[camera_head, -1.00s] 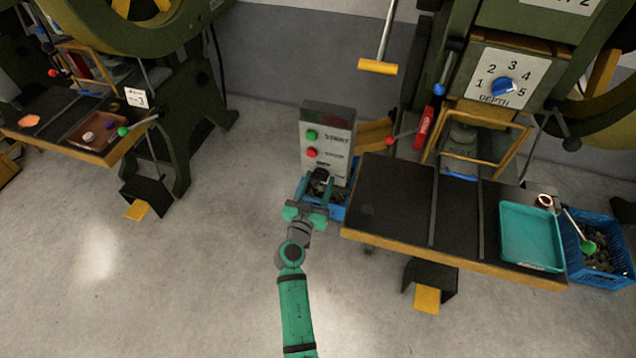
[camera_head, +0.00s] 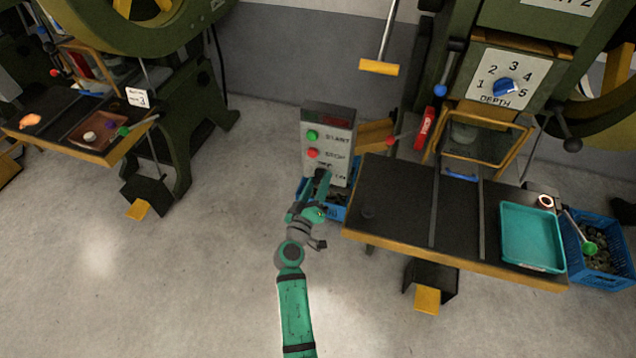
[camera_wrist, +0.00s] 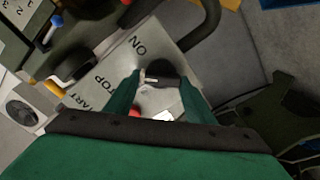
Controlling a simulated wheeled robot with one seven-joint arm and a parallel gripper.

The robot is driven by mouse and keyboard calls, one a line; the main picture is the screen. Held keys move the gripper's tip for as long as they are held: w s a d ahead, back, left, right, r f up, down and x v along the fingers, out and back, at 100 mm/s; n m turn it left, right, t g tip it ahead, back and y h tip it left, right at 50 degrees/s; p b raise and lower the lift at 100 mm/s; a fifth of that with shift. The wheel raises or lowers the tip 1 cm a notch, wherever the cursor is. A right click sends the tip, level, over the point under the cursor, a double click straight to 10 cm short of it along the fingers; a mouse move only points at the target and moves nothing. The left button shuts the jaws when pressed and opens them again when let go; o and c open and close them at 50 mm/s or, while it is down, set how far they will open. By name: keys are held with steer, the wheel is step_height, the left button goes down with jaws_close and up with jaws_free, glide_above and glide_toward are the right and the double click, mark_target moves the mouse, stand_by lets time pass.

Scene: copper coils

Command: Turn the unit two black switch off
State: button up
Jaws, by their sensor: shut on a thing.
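The grey control box (camera_head: 341,143) stands left of the unit two press table. It has a green START button (camera_head: 312,135), a red STOP button (camera_head: 312,154) and a switch area below. My gripper (camera_head: 320,186) is at the lower part of its face. In the wrist view, my gripper (camera_wrist: 160,84) has its green fingers on either side of the black switch (camera_wrist: 167,80), shut on it. The ON label (camera_wrist: 138,45) shows beside the switch on the box face. The OFF label is hidden or unclear, and the switch's setting cannot be told.
The black work table (camera_head: 390,205) with a teal tray (camera_head: 531,238) is to the right of the box. A blue crate (camera_head: 336,212) sits below and behind my gripper. Open floor (camera_head: 200,250) lies to the left.

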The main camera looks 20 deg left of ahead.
steer(key=n, duration=0.4)
steer(key=shift+a+n, duration=0.2)
steer(key=shift+n, duration=0.2)
steer(key=n, duration=0.4)
steer(key=shift+a+f, duration=0.1)
steer(key=shift+n, duration=0.3)
steer(key=o, duration=1)
steer(key=shift+o, duration=0.2)
steer(key=s, duration=1.1)
steer(key=shift+a, duration=0.2)
